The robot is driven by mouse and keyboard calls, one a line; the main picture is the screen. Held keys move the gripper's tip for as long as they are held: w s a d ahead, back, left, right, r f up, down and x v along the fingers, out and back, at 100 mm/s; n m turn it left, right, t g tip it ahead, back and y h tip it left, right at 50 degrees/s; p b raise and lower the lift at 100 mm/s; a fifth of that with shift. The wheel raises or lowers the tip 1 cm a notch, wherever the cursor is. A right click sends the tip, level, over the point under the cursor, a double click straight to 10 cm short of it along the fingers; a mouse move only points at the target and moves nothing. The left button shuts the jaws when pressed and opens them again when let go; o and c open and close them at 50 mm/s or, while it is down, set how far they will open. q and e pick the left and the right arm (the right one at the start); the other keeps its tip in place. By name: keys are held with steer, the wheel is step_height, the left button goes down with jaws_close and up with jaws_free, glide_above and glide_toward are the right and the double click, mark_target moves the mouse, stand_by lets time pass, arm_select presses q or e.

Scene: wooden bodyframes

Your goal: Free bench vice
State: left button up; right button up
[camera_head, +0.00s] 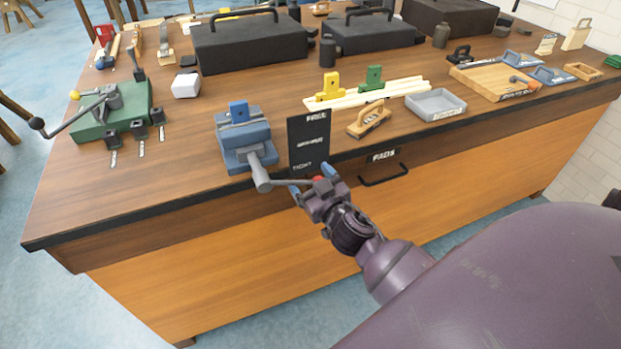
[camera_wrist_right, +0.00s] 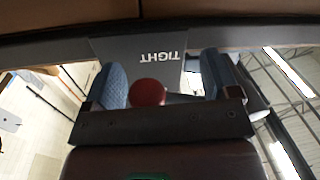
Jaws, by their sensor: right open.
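The blue bench vice (camera_head: 245,138) stands at the front edge of the wooden bench. Its grey handle (camera_head: 262,177) sticks out in front and runs right to a red knob (camera_head: 318,179). A black sign (camera_head: 308,143) beside the vice reads FREE at the top and TIGHT at the bottom; the handle's knob is near the TIGHT end. My right gripper (camera_head: 311,182) is open, with its blue fingertips on either side of the knob. In the right wrist view, the red knob (camera_wrist_right: 147,92) sits between the spread fingers, with gaps at both sides. My left gripper is not visible.
A green block with a lever (camera_head: 110,112) stands left of the vice. A wooden-handled tool (camera_head: 369,119) and a grey tray (camera_head: 436,104) lie to the right. A drawer handle (camera_head: 384,177) projects from the bench front. Black cases (camera_head: 247,45) stand behind.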

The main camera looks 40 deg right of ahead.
steer(key=shift+w, duration=0.2)
steer(key=shift+r, duration=0.1)
steer(key=c, duration=1.3)
